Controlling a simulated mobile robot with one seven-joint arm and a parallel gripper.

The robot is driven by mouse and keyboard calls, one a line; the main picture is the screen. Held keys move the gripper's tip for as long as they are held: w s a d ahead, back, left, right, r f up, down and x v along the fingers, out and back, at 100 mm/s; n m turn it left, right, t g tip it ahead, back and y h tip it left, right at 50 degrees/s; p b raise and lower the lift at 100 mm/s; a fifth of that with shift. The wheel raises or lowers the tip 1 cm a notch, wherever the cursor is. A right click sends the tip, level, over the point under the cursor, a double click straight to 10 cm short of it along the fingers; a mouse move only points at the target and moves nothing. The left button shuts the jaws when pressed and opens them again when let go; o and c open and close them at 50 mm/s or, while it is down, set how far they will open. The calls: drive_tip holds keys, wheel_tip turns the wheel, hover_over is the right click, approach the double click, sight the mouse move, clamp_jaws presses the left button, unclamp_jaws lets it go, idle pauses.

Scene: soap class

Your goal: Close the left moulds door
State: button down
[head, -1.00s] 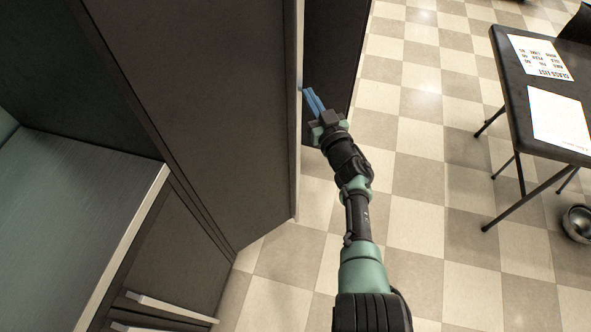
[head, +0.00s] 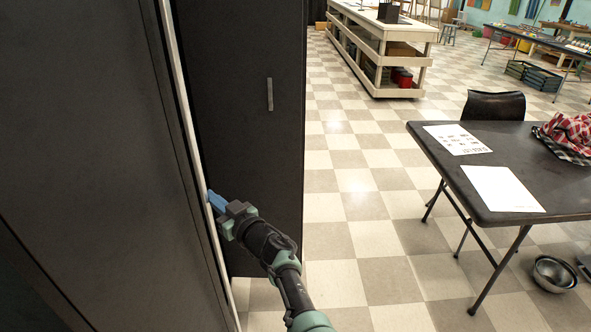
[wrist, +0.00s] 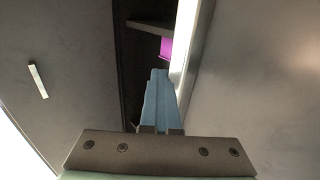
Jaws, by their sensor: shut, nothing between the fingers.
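A tall dark door panel (head: 262,130) with a small pale handle (head: 269,94) stands out from a dark cabinet side (head: 90,130) with a pale front edge (head: 186,90). It looks open, and I take it as the left moulds door. In the wrist view the door (wrist: 75,50) is on the left, and a dark gap parts it from the pale edge. My gripper (head: 214,202) is shut and empty. Its blue fingertips (wrist: 158,76) point at the gap beside the pale edge; I cannot tell if they touch. The door's inner face is hidden.
A shelf (wrist: 150,27) and something purple (wrist: 166,48) show in the gap. A dark table (head: 510,185) with papers stands right, with metal bowls (head: 553,273) on the floor below it. Checkered floor (head: 350,215) lies clear between door and table.

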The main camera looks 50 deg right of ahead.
sight(193, 197)
drive_tip(key=w+b, duration=0.1)
drive_tip(key=w+a, duration=0.1)
drive_tip(key=w+a+b, duration=0.1)
drive_tip(key=shift+w+f+b, duration=0.25)
drive_tip(key=shift+w+b, duration=0.05)
drive_tip(key=shift+w+a+r+b, duration=0.25)
drive_tip(key=shift+w+a+b, duration=0.25)
drive_tip(key=shift+w, duration=0.2)
